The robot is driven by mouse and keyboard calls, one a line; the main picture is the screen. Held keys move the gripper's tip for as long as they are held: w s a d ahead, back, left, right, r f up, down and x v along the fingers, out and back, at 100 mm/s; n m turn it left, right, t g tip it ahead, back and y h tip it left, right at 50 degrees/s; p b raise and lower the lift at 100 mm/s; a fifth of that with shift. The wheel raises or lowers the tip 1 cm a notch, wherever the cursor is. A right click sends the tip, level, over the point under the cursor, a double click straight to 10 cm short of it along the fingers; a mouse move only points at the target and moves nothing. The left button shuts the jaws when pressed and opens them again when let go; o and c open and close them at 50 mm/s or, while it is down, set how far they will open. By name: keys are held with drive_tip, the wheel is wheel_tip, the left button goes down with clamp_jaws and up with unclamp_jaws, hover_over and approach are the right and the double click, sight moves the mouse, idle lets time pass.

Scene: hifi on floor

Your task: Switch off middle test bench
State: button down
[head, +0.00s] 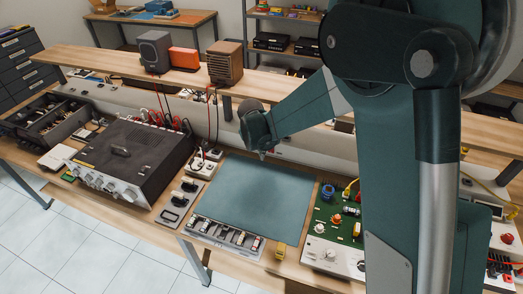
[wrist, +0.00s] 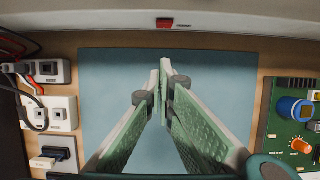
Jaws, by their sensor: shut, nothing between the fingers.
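A small red switch (wrist: 165,22) sits on the pale grey rail (wrist: 235,20) along the back of the bench, at the top of the wrist view. I cannot make out its position, and it is not visible in the head view, where my arm covers part of the rail (head: 215,117). My gripper (wrist: 162,68) is shut and empty. In the wrist view its fingertips point at the rail, just below the red switch and apart from it. In the head view my gripper (head: 262,150) hangs over the back edge of the blue-grey mat (head: 262,198).
White sockets (head: 203,165) with plugged cables stand left of the mat, beside a black instrument (head: 130,155). A green circuit board (head: 322,225) with knobs lies to the right. A raised wooden shelf (head: 110,62) with speakers runs behind. The mat is clear.

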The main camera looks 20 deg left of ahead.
sight(271, 150)
drive_tip(key=x, duration=0.7)
drive_tip(key=shift+f, duration=0.1)
drive_tip(key=shift+w+r, duration=0.25)
drive_tip(key=shift+w, duration=0.9)
drive_tip(key=shift+w+r, duration=0.1)
drive_tip(key=shift+w, duration=0.7)
drive_tip(key=shift+w+r+b, duration=0.1)
drive_tip(key=shift+w+b, duration=0.2)
drive_tip(key=shift+r, duration=0.2)
drive_tip(key=shift+r, duration=0.6)
